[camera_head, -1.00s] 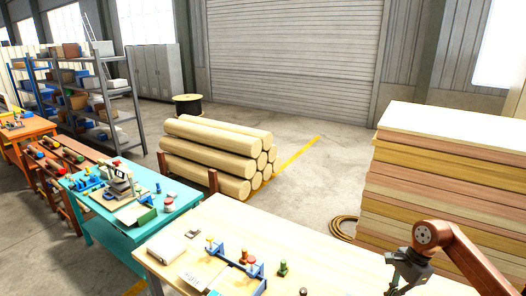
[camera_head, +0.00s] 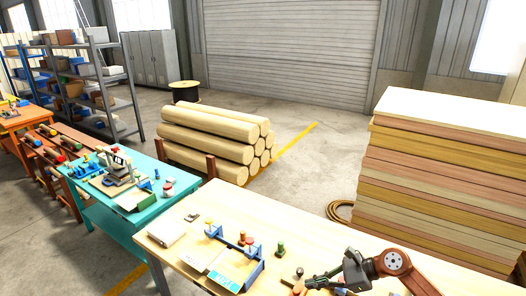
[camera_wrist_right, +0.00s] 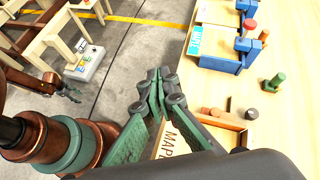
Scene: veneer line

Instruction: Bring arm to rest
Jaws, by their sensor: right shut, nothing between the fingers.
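My right gripper (camera_head: 308,282) is low over the front part of the pale wooden table (camera_head: 310,239), its arm coming in from the lower right. In the right wrist view its two green fingers (camera_wrist_right: 153,82) meet at the tips with nothing between them. A wooden piece lettered "MAPL" (camera_wrist_right: 175,141) shows just behind the fingers, partly hidden. What looks like my left gripper (camera_wrist_right: 72,92) is small and dark at the left of the right wrist view, away from the table; its jaws are unclear. It does not show in the head view.
A blue fixture (camera_head: 252,272) with knobs, a green peg (camera_head: 280,249) and a wooden tray (camera_wrist_right: 222,121) with pegs are on the table near my right gripper. A tall board stack (camera_head: 430,190) stands behind at right. A teal bench (camera_head: 120,215) is at left.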

